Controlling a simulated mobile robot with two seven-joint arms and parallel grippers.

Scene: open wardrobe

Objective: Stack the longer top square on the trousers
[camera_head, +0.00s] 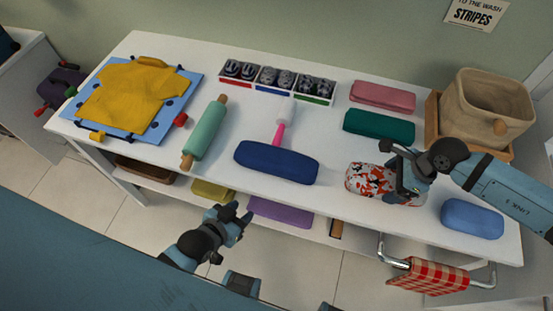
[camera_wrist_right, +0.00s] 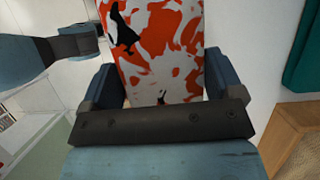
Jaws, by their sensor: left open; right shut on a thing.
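A red, white and black patterned folded cloth (camera_head: 368,180) lies at the table's front right; it also fills the middle of the right wrist view (camera_wrist_right: 160,40). My right gripper (camera_head: 402,182) is shut on its right part, a finger on either side in the right wrist view. Other folded pieces are a long navy one (camera_head: 277,162), a pink one (camera_head: 383,96), a teal one (camera_head: 379,127) and a light blue one (camera_head: 472,218). I cannot tell which are the trousers. My left gripper (camera_head: 238,218) is open and empty, in front of the table.
A yellow shirt (camera_head: 135,95) lies spread on a blue board (camera_head: 172,112). A green roller (camera_head: 205,133), a pink-handled tool (camera_head: 281,126), sock boxes (camera_head: 273,80) and a beige basket (camera_head: 485,105) stand around the white table (camera_head: 330,218). A checked cloth (camera_head: 428,278) hangs on the front rail.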

